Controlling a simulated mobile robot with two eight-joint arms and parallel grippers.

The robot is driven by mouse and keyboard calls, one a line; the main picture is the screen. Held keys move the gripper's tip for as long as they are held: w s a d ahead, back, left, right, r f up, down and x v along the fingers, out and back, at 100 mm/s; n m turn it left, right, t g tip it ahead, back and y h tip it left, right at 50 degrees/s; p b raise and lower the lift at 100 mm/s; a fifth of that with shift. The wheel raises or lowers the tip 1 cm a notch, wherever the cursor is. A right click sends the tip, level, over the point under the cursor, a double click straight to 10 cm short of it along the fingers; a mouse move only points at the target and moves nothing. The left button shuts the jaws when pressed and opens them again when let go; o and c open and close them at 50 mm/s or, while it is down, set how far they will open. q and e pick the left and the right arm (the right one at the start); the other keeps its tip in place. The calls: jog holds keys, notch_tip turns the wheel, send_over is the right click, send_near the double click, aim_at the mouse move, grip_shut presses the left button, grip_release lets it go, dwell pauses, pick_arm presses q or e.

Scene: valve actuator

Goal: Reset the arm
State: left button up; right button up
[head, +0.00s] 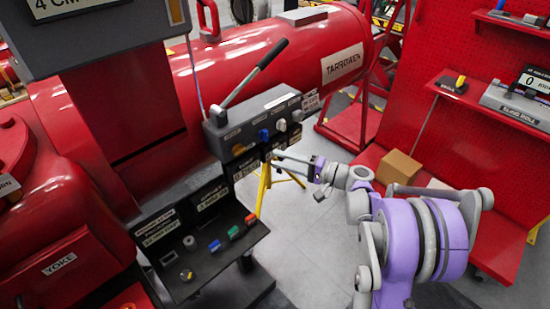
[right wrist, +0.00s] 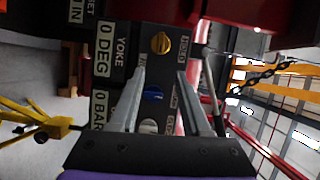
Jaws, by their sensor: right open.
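My right gripper (head: 280,158) is open and empty at the lower right of a grey control box (head: 225,128) in the head view. In the right wrist view my right gripper (right wrist: 161,73) points at the box's knob face, with a blue knob (right wrist: 153,95) showing between its fingers. A yellow knob (right wrist: 160,43) lies beyond the fingertips and a white knob (right wrist: 148,126) shows nearer the palm. No finger is seen closed on a knob; contact cannot be told. A long lever (head: 255,72) rises tilted from the box top. My left gripper is not in view.
A large red cylinder (head: 255,62) stands behind the box. A black shelf panel (head: 200,255) with small coloured items sits below left. A yellow tripod (head: 264,185) stands beneath the gripper. A red shelf (head: 455,200) with a cardboard box (head: 397,167) is at right. Grey floor (head: 310,235) lies between.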

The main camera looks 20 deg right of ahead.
dwell(0.4)
jog(key=s+a+n+g+h+p, duration=0.35)
jog(key=s+a+g, duration=0.25)
jog(key=s+a, duration=0.55)
jog(key=s+d+f+n+h+p, duration=0.1)
jog(key=s+h, duration=0.3)
jog(key=s, duration=0.4)
jog(key=s+f+n+g+h+p, duration=0.1)
jog(key=s+n+h, duration=0.3)
jog(key=s, duration=0.4)
jog(key=shift+s+d+f+g, duration=0.3)
jog(key=shift+s+d, duration=0.05)
jog(key=shift+d, duration=0.05)
